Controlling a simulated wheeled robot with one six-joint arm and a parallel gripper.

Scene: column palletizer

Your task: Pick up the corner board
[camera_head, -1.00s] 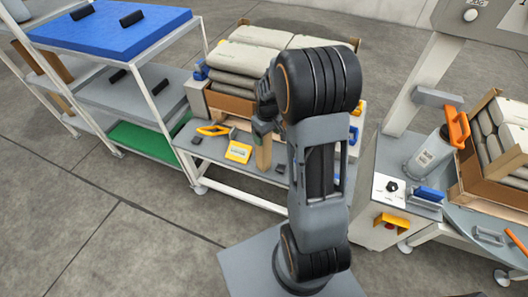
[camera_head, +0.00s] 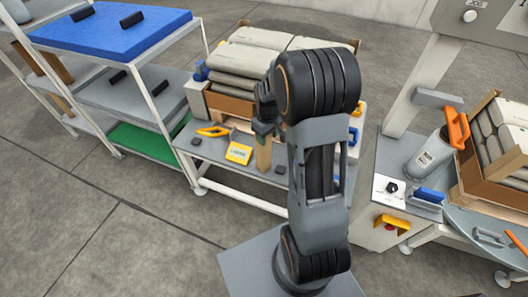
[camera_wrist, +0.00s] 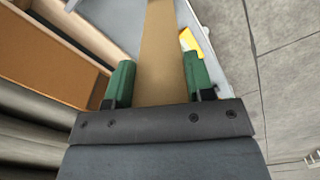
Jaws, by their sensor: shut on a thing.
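The corner board (camera_head: 263,155) is a long, narrow tan piece standing about upright at the bench, left of my arm in the head view. In the wrist view the corner board (camera_wrist: 163,45) runs away from me between the two green fingers. My gripper (camera_wrist: 160,82) is shut on it. In the head view my gripper (camera_head: 264,130) is partly hidden by my own arm. I cannot tell whether the board's lower end touches the bench.
A carton of stacked grey sacks (camera_head: 232,103) stands just behind the board. A yellow labelled block (camera_head: 238,153), a yellow-handled tool (camera_head: 213,131) and dark blocks lie on the bench (camera_head: 220,165). A shelf rack (camera_head: 150,100) stands left. Open floor lies in front.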

